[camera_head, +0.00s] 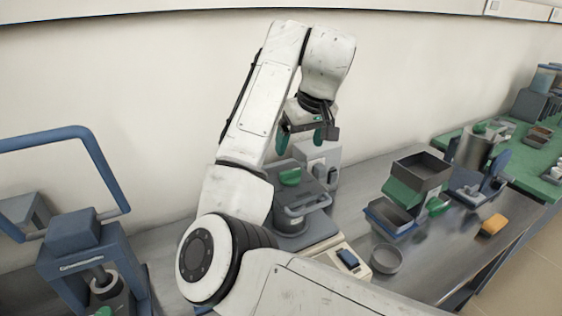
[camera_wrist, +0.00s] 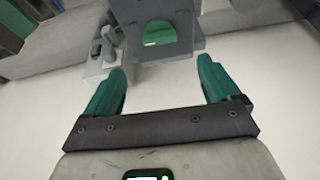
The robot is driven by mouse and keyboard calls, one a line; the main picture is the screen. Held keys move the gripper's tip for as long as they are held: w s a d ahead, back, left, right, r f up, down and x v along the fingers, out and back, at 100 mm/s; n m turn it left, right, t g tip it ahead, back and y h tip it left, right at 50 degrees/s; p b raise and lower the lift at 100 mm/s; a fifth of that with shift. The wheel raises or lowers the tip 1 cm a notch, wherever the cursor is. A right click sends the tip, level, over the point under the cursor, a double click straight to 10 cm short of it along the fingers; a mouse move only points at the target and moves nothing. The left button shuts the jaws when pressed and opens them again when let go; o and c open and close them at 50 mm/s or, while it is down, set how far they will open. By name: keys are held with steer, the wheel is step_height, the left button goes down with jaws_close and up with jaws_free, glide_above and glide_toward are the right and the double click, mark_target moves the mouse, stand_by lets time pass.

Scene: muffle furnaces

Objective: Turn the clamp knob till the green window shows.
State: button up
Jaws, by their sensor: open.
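The green clamp knob (camera_head: 290,177) sits on top of a grey round-bodied machine (camera_head: 291,221) with a beige base. In the wrist view the knob (camera_wrist: 160,33) is a green half-round shape with a paler strip at its lower edge, on a grey plate. My gripper (camera_head: 300,137) is above the knob, with its two green fingers apart and nothing between them. In the wrist view my gripper (camera_wrist: 162,72) is open, and the knob is beyond the fingertips, apart from them. I cannot make out a separate green window.
A grey housing (camera_head: 318,158) stands behind the machine. On the bench to the right are a round metal dish (camera_head: 387,259), an orange block (camera_head: 493,225) and a dark open box (camera_head: 422,169). A blue-framed device (camera_head: 82,250) stands at the left. Bare bench shows around the dish.

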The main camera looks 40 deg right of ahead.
mark_target(290, 171)
steer(key=p+x, duration=0.1)
steer(key=x, duration=0.9)
steer(key=shift+w+f, duration=0.15)
steer(key=shift+f, duration=0.1)
steer(key=c, duration=1.1)
steer(key=shift+o, duration=0.2)
steer(key=shift+r+m+h+p, duration=0.15)
steer(key=shift+m+h+p, duration=0.15)
steer(key=shift+m+p, duration=0.45)
steer(key=shift+m+g+h+p, duration=0.4)
steer(key=shift+m+p, duration=0.05)
steer(key=shift+m, duration=0.8)
steer(key=shift+a, duration=0.1)
steer(key=o, duration=1.1)
steer(key=shift+c, duration=0.2)
